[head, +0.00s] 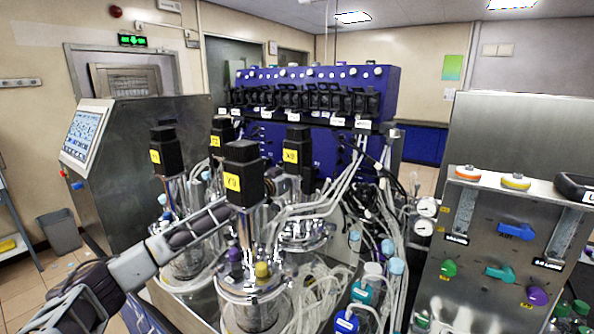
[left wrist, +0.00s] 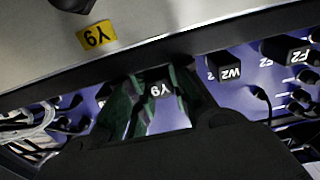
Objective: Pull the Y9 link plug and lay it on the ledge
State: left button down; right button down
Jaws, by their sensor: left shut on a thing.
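In the left wrist view, my left gripper (left wrist: 160,104) is shut on a dark plug (left wrist: 160,88) marked Y9, with a finger on each side of it. A blue panel lies behind the plug; I cannot tell whether the plug is still seated. A pale grey surface (left wrist: 165,25) with a yellow Y9 label (left wrist: 97,35) crosses the top of this view; I cannot tell whether it is the ledge. In the head view my left arm reaches in behind the front black motor, and the gripper and plug are hidden there. My right gripper is not in view.
Other black plugs (left wrist: 226,68) sit on the blue panel beside the gripper. In the head view, glass vessels (head: 254,300) with tall black motors (head: 243,165) and many tubes crowd the arm. A steel panel with coloured valves (head: 500,240) stands at right.

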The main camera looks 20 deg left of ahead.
pick_arm(q)
jog(key=shift+f, duration=0.4)
jog(key=shift+d+f+b, duration=0.1)
jog(key=shift+f+b, duration=0.25)
jog(key=shift+f, duration=0.2)
jog(key=c, duration=1.2)
grip_release()
jog(key=shift+r, duration=0.1)
jog(key=shift+a+r, duration=0.2)
jog(key=shift+r, duration=5.65)
jog(key=shift+s, duration=0.1)
